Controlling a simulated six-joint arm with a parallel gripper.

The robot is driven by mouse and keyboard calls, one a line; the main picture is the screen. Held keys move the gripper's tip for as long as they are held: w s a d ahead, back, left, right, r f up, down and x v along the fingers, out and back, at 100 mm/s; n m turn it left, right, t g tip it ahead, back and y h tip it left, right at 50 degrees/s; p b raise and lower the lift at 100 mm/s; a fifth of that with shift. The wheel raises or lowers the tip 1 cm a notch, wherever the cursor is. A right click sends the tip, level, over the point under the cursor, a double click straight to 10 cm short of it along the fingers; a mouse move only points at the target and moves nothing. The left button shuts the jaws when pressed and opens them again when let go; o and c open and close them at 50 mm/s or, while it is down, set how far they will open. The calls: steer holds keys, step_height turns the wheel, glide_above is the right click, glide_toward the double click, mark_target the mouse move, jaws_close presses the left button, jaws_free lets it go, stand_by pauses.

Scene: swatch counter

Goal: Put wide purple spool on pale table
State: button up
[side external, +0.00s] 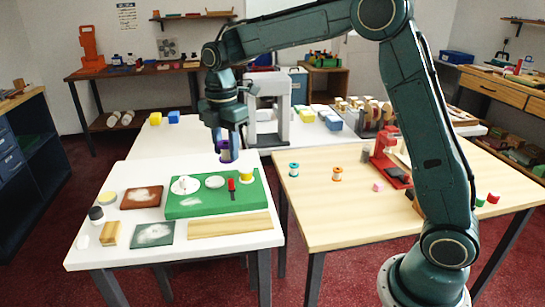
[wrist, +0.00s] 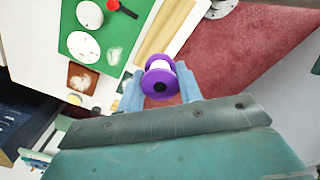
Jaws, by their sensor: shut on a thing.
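The wide purple spool (wrist: 160,82) has purple flanges and a pale middle. My gripper (wrist: 160,88) is shut on it, with a blue finger on each side. In the side view the spool (side external: 226,157) hangs below my gripper (side external: 228,148), seemingly above the far right part of the white table near the green board; its exact height is unclear. The white table (side external: 245,244) stands at front left. A pale wood-topped table (side external: 330,225) stands to its right, with a narrow gap between them.
The green board (side external: 180,208) on the white table bears white discs, a red-handled tool (side external: 231,186) and a yellow piece (side external: 246,174). A teal spool (side external: 294,169), an orange spool (side external: 337,174) and a red machine (side external: 388,150) stand on the wood table. Its front left is clear.

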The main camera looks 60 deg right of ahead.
steer(key=s+d+f+m, duration=0.15)
steer(key=s+d, duration=0.25)
steer(key=d, duration=0.4)
steer(key=s+d+f+m, duration=0.1)
steer(key=s+d+m, duration=0.25)
steer(key=d, duration=0.35)
steer(key=m, duration=0.4)
glide_above(343, 217)
step_height(343, 217, down, 3)
steer(key=shift+d+r, duration=0.1)
step_height(343, 217, down, 16)
steer(key=shift+f, duration=0.15)
steer(key=shift+f, duration=0.1)
steer(key=shift+f, duration=1.8)
steer(key=shift+f, duration=0.1)
